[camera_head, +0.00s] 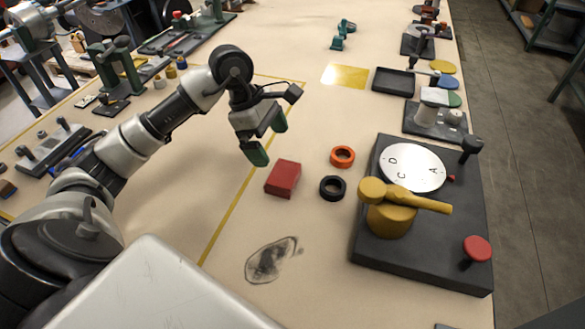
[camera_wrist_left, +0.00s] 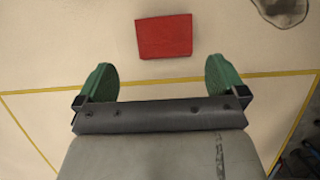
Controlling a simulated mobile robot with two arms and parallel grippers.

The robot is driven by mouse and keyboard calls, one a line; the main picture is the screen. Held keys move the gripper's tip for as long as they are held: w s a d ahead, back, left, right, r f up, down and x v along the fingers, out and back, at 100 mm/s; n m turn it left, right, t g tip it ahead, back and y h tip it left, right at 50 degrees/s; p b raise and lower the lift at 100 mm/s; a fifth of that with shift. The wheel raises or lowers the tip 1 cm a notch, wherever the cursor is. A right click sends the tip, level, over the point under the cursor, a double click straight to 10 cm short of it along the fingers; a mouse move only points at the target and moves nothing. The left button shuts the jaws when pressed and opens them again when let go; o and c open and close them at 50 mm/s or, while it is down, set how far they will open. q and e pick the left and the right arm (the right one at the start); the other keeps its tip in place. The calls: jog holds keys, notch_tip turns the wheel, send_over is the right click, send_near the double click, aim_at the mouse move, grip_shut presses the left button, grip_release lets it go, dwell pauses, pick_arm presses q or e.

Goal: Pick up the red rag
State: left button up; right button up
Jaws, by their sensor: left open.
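The red rag (camera_head: 283,179) looks like a folded red block lying flat on the tabletop near the middle of the head view. In the left wrist view the red rag (camera_wrist_left: 164,37) lies ahead of and between the fingertips. My left gripper (camera_head: 268,138) has green fingers and is open and empty. It is above the table, just up and left of the rag in the head view, and apart from it. In the left wrist view my left gripper (camera_wrist_left: 162,80) shows its two fingers spread wide. My right gripper is not in view.
An orange ring (camera_head: 342,157) and a black ring (camera_head: 332,188) lie right of the rag. A dark fixture plate (camera_head: 375,252) with a yellow clamp stands farther right. A dark smudge (camera_head: 268,262) marks the table in front. A yellow line (camera_head: 228,222) runs left of the rag.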

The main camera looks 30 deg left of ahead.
aim_at(283, 172)
pick_arm(q)
jog(key=x, duration=0.3)
jog(key=shift+s+d+f, duration=0.2)
jog(key=shift+s+f, duration=0.05)
jog(key=shift+s, duration=0.05)
jog(key=x, duration=0.5)
jog(key=shift+f+p, duration=0.3)
jog(key=shift+f, duration=0.1)
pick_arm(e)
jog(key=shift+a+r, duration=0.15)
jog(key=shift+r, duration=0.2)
pick_arm(q)
jog(key=shift+a, duration=0.1)
jog(key=shift+c, duration=0.2)
jog(key=c, duration=0.6)
jog(key=shift+r, duration=0.15)
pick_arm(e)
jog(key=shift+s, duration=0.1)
